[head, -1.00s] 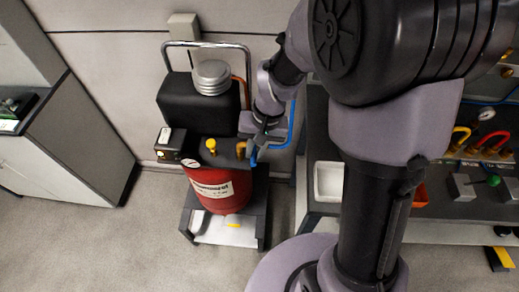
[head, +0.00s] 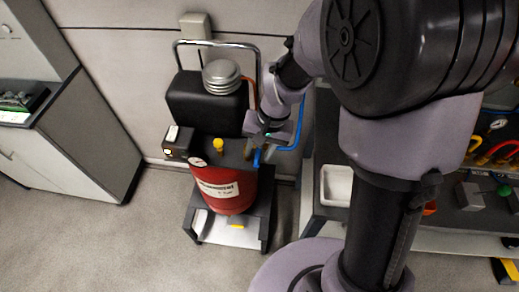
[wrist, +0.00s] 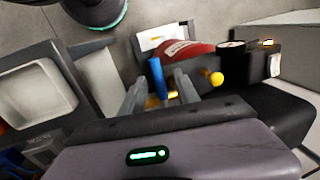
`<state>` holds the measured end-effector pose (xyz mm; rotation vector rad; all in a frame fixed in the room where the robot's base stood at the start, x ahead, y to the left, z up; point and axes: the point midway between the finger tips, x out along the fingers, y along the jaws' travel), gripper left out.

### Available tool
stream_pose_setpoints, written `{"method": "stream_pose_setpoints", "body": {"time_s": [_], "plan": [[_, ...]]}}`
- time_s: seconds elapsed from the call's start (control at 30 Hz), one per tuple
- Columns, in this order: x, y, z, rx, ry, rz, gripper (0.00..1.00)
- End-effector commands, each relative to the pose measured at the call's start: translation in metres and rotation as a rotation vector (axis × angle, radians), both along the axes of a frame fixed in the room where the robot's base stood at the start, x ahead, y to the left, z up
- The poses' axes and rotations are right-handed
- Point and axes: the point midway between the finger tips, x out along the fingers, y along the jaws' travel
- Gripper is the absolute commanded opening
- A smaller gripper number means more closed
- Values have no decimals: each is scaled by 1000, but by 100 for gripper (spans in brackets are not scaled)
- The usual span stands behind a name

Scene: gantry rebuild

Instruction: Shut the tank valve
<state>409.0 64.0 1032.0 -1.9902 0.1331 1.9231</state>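The red tank (head: 226,191) stands in a dark cart, with a yellow knob (head: 218,146) on top. A blue lever (head: 257,157) is at the tank's right side, beside my gripper (head: 262,148). In the wrist view the blue lever (wrist: 158,78) stands between the two grey fingers of my gripper (wrist: 159,90), with gaps showing on both sides. The fingers are apart. Yellow, brass-like parts (wrist: 172,94) show low between them. The yellow knob (wrist: 216,78) is just outside the right finger. The valve body is mostly hidden by my gripper.
A black box (head: 200,104) with a silver cap (head: 221,77) and a chrome handle stands behind the tank. A blue hose runs close to my wrist. A bench with a white tray (head: 337,185) is at right, a cabinet (head: 92,128) at left. Floor in front is clear.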

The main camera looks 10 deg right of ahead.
Motion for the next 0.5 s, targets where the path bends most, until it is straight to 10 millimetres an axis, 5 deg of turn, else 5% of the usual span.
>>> {"method": "stream_pose_setpoints", "body": {"time_s": [0.3,0.5], "plan": [[0,-1,4,0,0,1,37],[-3,-9,52,0,-3,0,37]]}}
